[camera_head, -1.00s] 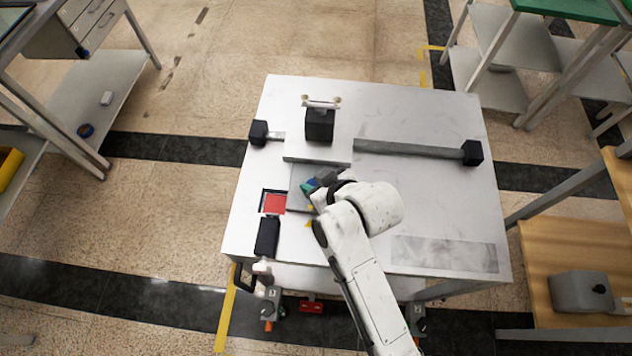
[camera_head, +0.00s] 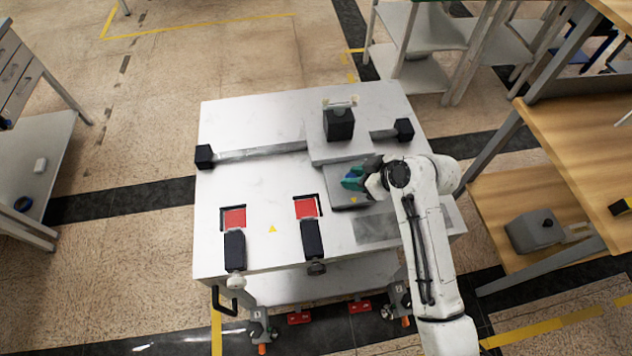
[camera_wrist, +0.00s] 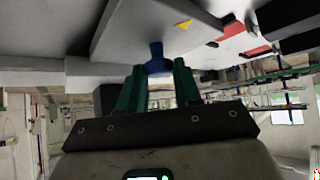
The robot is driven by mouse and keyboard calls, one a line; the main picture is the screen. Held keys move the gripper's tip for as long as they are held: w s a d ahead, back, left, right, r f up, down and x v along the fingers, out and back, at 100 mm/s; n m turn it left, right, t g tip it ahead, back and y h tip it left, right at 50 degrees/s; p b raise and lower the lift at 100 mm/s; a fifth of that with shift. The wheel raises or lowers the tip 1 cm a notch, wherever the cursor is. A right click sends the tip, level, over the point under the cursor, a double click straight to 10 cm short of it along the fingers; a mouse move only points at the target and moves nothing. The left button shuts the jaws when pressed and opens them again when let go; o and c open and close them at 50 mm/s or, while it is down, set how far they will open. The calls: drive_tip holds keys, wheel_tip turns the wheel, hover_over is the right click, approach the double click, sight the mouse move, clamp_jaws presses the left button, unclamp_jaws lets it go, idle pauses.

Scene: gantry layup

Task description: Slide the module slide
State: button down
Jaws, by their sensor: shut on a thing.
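The module slide is a light grey carriage (camera_head: 322,150) with a black block on top and a darker grey plate (camera_head: 340,190) on its near side. It sits on a rail (camera_head: 270,150), close to the right black end block (camera_head: 404,129), with a short length of rail between them. My gripper (camera_head: 358,180) is at the near plate, its green fingers partly covering it.
The left end block (camera_head: 204,156) is far from the carriage. A wooden bench (camera_head: 580,150) stands right of the table.

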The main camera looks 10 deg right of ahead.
drive_tip(key=d, duration=1)
drive_tip(key=shift+s+b, duration=0.2)
drive_tip(key=shift+b, duration=0.15)
drive_tip(key=c, duration=0.8)
unclamp_jaws()
drive_tip(key=shift+d, duration=0.1)
drive_tip(key=b+v, duration=0.1)
drive_tip(key=v, duration=0.9)
drive_tip(key=shift+s+d+r, duration=0.1)
drive_tip(key=shift+s+r, duration=0.05)
drive_tip(key=shift+r, duration=0.15)
